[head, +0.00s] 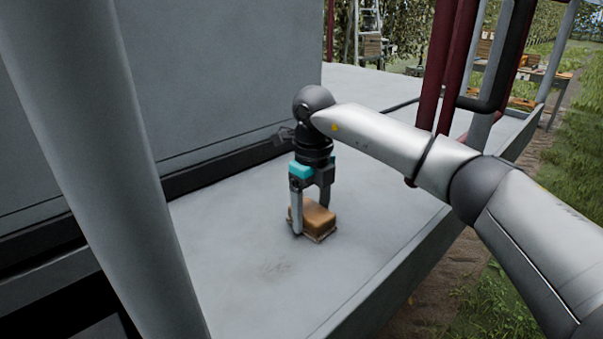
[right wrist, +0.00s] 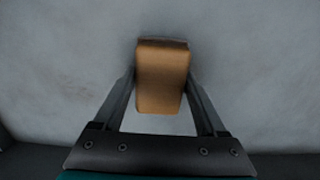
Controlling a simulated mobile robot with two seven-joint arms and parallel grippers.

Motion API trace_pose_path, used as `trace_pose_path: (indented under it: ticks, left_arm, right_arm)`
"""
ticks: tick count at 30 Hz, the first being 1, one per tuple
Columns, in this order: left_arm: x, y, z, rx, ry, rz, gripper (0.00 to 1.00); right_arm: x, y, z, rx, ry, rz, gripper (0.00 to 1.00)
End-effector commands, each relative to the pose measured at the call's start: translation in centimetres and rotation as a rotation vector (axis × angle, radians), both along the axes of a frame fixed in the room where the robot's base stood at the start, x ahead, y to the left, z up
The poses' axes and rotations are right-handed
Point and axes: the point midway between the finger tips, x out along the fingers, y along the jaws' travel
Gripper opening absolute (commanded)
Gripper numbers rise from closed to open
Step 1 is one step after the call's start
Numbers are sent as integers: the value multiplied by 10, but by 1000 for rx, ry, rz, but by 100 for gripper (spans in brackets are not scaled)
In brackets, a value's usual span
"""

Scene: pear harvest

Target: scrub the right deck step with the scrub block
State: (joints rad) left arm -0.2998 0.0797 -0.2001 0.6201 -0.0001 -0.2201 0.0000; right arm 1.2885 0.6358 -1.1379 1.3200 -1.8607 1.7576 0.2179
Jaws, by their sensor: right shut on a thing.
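The scrub block (head: 318,218) is a brown block with a paler edge along its bottom. My right gripper (head: 310,217) points down and is shut on it, a finger on each side. The block's underside is at the grey deck step (head: 240,215), and it seems to touch the surface. A faint dark smudge (head: 277,267) shows on the step in front of the block. The right wrist view shows the block (right wrist: 162,75) between both fingers, with faint grey marks on the surface at left. My left gripper is not in view.
A grey wall (head: 220,80) rises behind the step at left, and a grey post (head: 95,150) stands in the left foreground. Dark red posts (head: 447,65) and a black rail stand at the step's right. Past the step's right edge lie dirt and grass (head: 570,180).

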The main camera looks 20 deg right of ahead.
Motion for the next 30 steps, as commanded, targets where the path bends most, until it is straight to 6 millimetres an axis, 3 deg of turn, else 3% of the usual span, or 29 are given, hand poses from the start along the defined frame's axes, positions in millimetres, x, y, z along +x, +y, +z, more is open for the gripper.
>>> trace_pose_path:
  ticks: [21,28,30]
  left_arm:
    - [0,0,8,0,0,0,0]
    - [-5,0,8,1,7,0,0]
    - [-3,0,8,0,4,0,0]
  right_arm:
    - [-45,-18,-2,0,3,0,30]
    - [-51,-21,-2,0,2,-1,30]
    - [-56,-23,-3,-1,4,-1,14]
